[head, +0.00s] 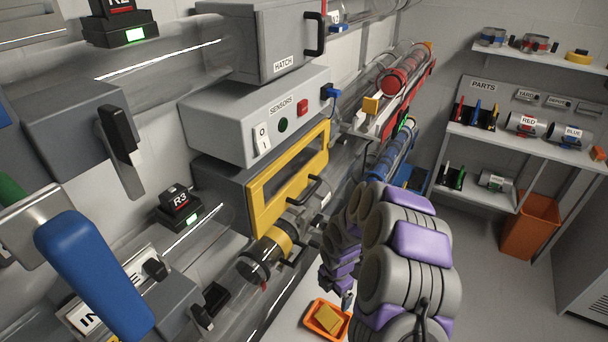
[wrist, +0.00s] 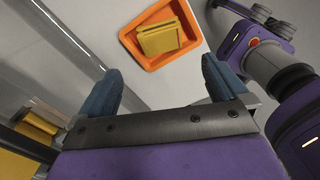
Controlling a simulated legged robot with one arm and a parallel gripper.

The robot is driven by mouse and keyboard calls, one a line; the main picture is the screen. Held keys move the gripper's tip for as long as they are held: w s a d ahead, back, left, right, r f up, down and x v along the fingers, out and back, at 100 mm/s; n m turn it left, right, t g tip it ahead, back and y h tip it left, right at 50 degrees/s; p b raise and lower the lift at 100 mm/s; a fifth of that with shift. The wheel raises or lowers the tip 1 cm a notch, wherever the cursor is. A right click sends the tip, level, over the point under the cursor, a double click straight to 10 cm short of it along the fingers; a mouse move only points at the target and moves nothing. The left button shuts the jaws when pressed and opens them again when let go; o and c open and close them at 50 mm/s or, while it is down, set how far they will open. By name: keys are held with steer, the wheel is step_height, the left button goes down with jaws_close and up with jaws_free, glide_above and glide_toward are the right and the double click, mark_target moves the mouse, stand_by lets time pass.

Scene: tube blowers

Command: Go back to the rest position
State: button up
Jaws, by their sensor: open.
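My arm, grey and purple, reaches forward in the lower middle of the head view and hides most of my gripper there. In the wrist view my gripper (wrist: 163,88) shows two blue-grey fingers spread wide apart with nothing between them. An orange tray (wrist: 142,57) lies beyond the fingertips, on a light surface. A yellow block-like thing (wrist: 168,34) sits in the tray, apart from my fingers. In the head view the same tray (head: 311,321) and yellow thing (head: 328,318) are at the bottom, left of my arm.
A yellow-framed box (head: 255,200) with a clear tube unit (head: 268,250) stands left of my arm. A grey sensors box (head: 230,128) is above it. Parts shelves (head: 540,147) and an orange bin (head: 530,225) stand at the right. The grey floor (head: 500,290) right of my arm is clear.

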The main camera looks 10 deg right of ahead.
steer(key=s+a+r+m, duration=0.1)
steer(key=s+r+m, duration=0.45)
steer(key=r, duration=0.45)
steer(key=s+r+m, duration=0.5)
steer(key=s+r, duration=0.2)
steer(key=r, duration=0.4)
steer(key=s+r+m, duration=0.3)
steer(key=s+m, duration=0.1)
steer(key=s, duration=0.3)
steer(key=s+r+m+g, duration=0.1)
steer(key=s+r+m, duration=0.2)
steer(key=s+m, duration=0.2)
steer(key=s+r+m, duration=0.4)
steer(key=s, duration=0.6)
steer(key=shift+s+d+m+g, duration=0.2)
steer(key=shift+m+g, duration=0.15)
steer(key=shift+g, duration=0.05)
steer(key=shift+c, duration=0.3)
